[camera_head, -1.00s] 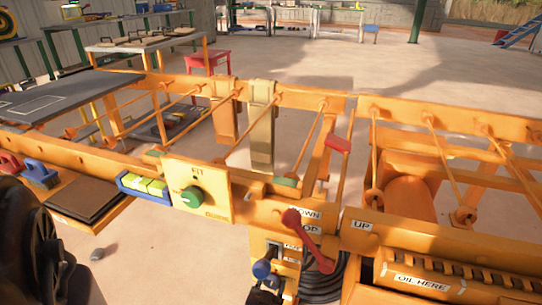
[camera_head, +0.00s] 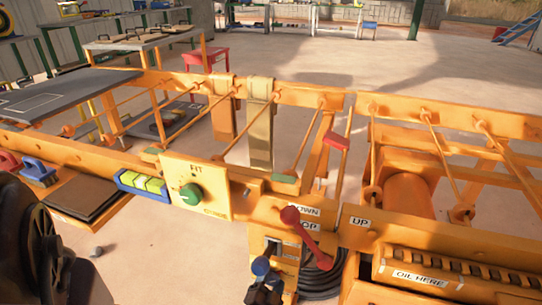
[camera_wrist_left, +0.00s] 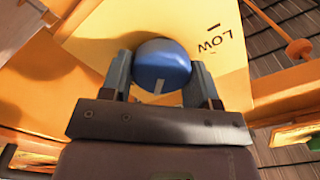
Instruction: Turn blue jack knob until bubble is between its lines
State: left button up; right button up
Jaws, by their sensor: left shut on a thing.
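A round blue knob (camera_wrist_left: 162,62) with a pale mark on its lower edge sits on a yellow-orange plate (camera_wrist_left: 225,75) in the left wrist view. The plate carries the word LOW, upside down, and a short tick. My left gripper (camera_wrist_left: 162,80) has one finger on each side of the knob and is shut on it. In the head view only a dark part of my left arm shows at the lower left; its fingers are hidden. A blue-framed level with yellow-green windows (camera_head: 142,183) is on the orange frame. Its bubble is too small to tell.
A green knob (camera_head: 188,195) on a yellow panel stands right of the level. Blue and red brushes lie at left, beside a dark pad (camera_head: 95,200). Open floor lies behind the frame.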

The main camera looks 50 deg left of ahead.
pick_arm(q)
jog(key=shift+w+a+r, duration=0.1)
dwell(0.3)
jog(key=o, duration=0.9)
pick_arm(e)
jog(key=shift+s, duration=0.15)
